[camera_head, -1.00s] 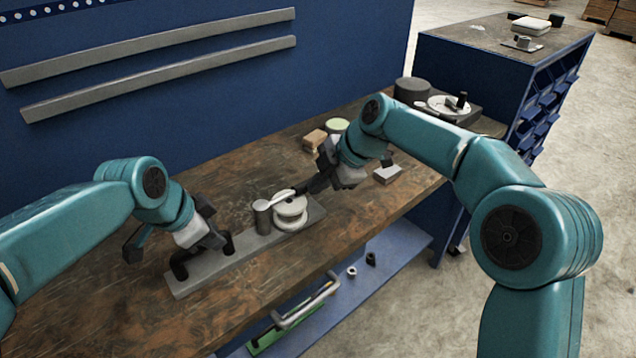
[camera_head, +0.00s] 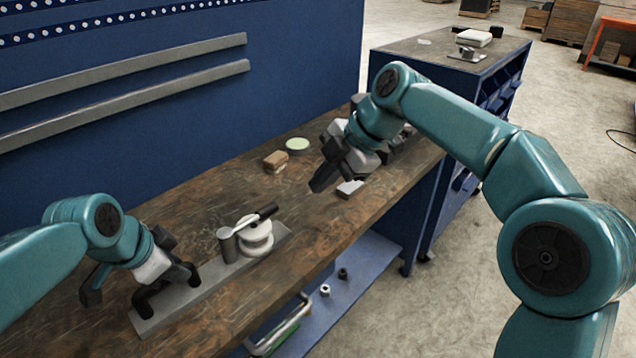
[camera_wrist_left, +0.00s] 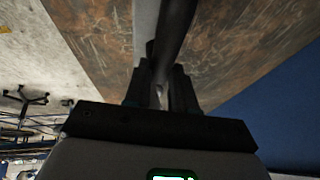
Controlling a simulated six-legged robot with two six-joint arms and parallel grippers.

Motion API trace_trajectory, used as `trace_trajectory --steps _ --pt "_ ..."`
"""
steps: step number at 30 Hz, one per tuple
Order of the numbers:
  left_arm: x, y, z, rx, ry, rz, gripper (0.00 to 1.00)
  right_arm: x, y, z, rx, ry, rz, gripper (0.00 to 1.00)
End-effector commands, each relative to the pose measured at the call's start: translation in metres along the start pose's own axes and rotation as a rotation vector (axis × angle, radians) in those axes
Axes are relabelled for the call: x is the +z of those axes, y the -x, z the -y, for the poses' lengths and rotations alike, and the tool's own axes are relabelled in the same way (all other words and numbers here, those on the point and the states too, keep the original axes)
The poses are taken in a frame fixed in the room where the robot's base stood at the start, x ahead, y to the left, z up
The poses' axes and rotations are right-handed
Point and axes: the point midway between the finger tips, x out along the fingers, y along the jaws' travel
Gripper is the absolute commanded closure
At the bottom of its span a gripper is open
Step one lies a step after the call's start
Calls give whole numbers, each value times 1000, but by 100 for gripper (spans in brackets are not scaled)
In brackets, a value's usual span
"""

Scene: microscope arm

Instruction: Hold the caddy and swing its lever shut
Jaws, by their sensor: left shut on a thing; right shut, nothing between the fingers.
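The caddy is a long grey plate (camera_head: 205,290) lying on the wooden bench, with a black handle (camera_head: 143,304) at its left end. My left gripper (camera_head: 170,284) is shut on that handle. In the left wrist view the black handle (camera_wrist_left: 176,40) runs between the fingers. At the plate's right end stand a grey post (camera_head: 228,248) and a stack of white discs (camera_head: 256,238). The lever (camera_head: 266,211), with a black grip, reaches from the post across the top of the discs. My right gripper (camera_head: 322,184) is shut and empty, above the bench, right of the lever and apart from it.
A brown block (camera_head: 275,161) and a round green-topped tin (camera_head: 298,145) sit behind the caddy. A small grey block (camera_head: 350,188) lies near my right gripper. A blue lower shelf (camera_head: 345,297) holds small parts. The bench between the caddy and right gripper is clear.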

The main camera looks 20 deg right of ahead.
Motion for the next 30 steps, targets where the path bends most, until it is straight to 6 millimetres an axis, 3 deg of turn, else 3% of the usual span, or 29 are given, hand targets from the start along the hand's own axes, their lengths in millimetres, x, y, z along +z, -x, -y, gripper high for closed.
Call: trace_trajectory --steps 6,7,9,20,30 --pt "0 0 1 -2 0 -1 100 0 0 0 0 0 0 100" --pt "0 0 1 -2 0 -1 65 0 0 0 0 0 0 100" --pt "0 0 0 -2 0 -1 45 0 0 0 0 0 0 100" --pt "0 6 1 -3 0 -2 45 0 0 0 0 0 0 100" --pt "-1 78 1 -6 0 -4 45 0 0 0 0 0 0 100"
